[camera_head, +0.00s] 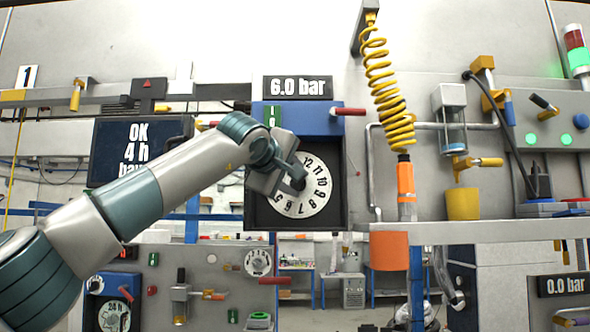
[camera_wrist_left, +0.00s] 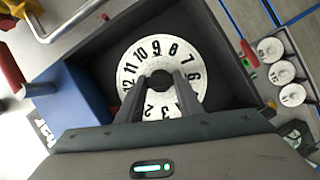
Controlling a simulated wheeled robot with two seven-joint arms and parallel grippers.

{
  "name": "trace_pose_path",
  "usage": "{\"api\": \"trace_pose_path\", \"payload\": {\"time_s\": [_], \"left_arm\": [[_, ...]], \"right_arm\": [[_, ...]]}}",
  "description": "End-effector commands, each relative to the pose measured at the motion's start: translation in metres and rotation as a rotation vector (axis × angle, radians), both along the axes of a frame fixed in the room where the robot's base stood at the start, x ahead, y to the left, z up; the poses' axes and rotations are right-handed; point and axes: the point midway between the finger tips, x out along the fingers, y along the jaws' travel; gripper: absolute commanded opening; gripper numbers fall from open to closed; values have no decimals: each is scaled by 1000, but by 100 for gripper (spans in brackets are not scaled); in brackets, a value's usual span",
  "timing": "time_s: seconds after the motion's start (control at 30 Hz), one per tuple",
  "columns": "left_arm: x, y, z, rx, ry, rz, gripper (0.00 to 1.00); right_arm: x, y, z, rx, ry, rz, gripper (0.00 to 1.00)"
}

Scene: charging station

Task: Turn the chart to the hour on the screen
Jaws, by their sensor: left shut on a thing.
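The chart is a white round dial (camera_head: 317,187) with black hour numbers, set in a dark open case (camera_head: 336,212). In the head view, 12 is near the top and 11 to 7 follow down the right side. My left gripper (camera_head: 297,181) covers its left part. In the left wrist view the chart (camera_wrist_left: 137,67) shows 12 at left and 9 near the top; my left gripper (camera_wrist_left: 163,86) is shut on the dark centre hub (camera_wrist_left: 160,76). The fingers hide some lower numbers. The screen (camera_head: 109,151) reads "OK 4 h" and a line partly hidden by my arm.
A blue block (camera_head: 324,121) with a red handle (camera_head: 348,111) and a "6.0 bar" display (camera_head: 297,87) sit above the chart. A yellow coiled hose (camera_head: 386,80) with an orange end (camera_head: 406,186) hangs to the right. A grey shelf (camera_head: 480,231) juts out at right.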

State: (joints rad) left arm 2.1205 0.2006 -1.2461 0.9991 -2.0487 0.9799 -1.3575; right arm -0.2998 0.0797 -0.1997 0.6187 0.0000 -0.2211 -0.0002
Motion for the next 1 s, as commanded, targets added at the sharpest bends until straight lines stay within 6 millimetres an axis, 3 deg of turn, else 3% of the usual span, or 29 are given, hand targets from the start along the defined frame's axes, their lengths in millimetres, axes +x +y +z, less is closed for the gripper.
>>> {"api": "trace_pose_path", "payload": {"time_s": [0.1, 0.3, 0.83, 0.87, 0.93, 1.0], "left_arm": [[0, -1, 5, 77, 3, 0, 0], [0, -1, 2, 167, 3, 0, 0], [0, -1, -1, 203, 3, 0, 0], [0, -1, -1, 203, 3, 0, 35], [0, -1, 0, 203, 2, 0, 52], [0, -1, 0, 203, 2, 0, 52]], "right_arm": [[0, 0, 19, 0, -1, 0, 32], [1, 0, 31, 0, -2, 0, 32], [1, 1, 34, 1, -3, 0, 32], [1, 1, 34, 1, -3, 0, 32], [1, 1, 34, 1, -3, 0, 32], [1, 1, 34, 1, -3, 0, 32]]}}
